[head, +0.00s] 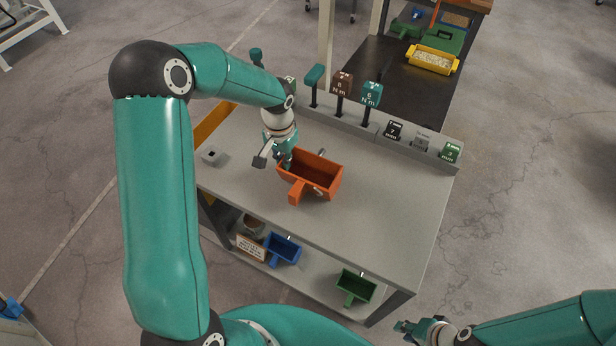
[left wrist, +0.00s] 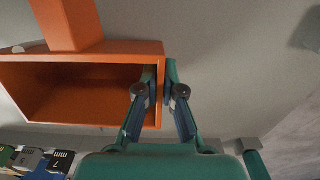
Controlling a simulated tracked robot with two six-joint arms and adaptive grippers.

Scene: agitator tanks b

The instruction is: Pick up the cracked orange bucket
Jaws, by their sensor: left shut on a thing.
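The orange bucket (head: 322,172) is on the grey workbench top, with its open side up and its handle towards me. I cannot make out a crack clearly. My left gripper (head: 286,163) is at the bucket's left wall. In the left wrist view the left gripper (left wrist: 161,88) has one finger inside the bucket (left wrist: 60,90) and one outside, shut on the wall. I cannot tell whether the bucket touches the bench. My right gripper (head: 408,328) is low at the bottom right, away from the bench; its finger opening is unclear.
A blue bucket (head: 283,250) and a green bucket (head: 356,288) are on the workbench's lower shelf. A rail (head: 365,132) with upright tools and marked blocks runs along the back edge. The bench top (head: 385,205) is clear to the right of the bucket.

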